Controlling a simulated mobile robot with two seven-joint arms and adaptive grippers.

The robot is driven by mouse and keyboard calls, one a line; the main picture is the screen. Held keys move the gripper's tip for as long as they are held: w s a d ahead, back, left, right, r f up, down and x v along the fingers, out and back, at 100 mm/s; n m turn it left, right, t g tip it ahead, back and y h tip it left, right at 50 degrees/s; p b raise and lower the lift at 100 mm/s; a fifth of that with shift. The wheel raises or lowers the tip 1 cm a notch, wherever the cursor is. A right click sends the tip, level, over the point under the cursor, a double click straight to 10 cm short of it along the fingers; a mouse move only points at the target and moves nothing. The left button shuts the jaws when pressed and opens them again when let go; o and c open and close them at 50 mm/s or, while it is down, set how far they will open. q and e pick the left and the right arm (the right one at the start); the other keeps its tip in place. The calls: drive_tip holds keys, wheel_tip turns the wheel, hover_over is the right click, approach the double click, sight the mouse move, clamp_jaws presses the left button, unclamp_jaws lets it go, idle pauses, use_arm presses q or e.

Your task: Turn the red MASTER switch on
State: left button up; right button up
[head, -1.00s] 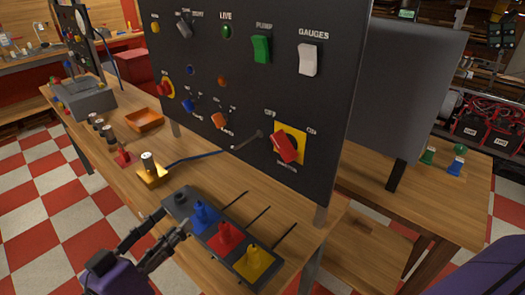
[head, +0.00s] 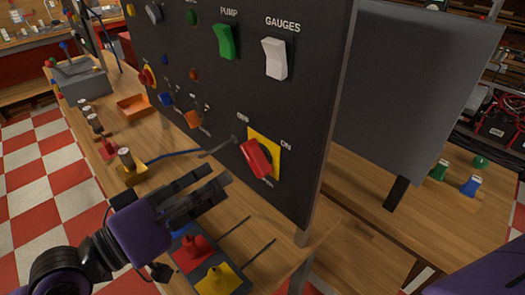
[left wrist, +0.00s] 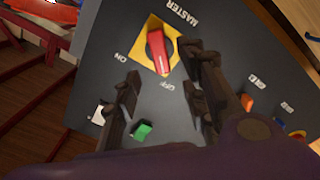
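The red MASTER switch (head: 256,158) sits on a yellow plate (head: 267,143) low on the black panel, at right of centre in the head view. Its handle slants, with one end toward the OFF label; ON is printed to the side. In the left wrist view the switch (left wrist: 158,52) is at upper centre, its end near OFF. My left gripper (head: 218,178) is in front of the panel, left of and below the switch, apart from it. Its fingers (left wrist: 163,82) are spread, with nothing between them. My right gripper is out of view.
The white GAUGES switch (head: 274,58) and green PUMP switch (head: 226,41) are above. Below my gripper, a tray holds a red piece (head: 192,252) and a yellow piece (head: 216,280). A cable (head: 178,152) runs near the panel. A grey board (head: 410,100) stands right.

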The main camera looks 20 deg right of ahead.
sight(250, 161)
use_arm(q)
drive_tip(key=p+x, duration=0.2)
drive_tip(key=x, duration=0.5)
drive_tip(key=shift+w+d, duration=0.1)
drive_tip(key=shift+d, duration=0.15)
drive_tip(key=shift+c, duration=0.5)
clamp_jaws()
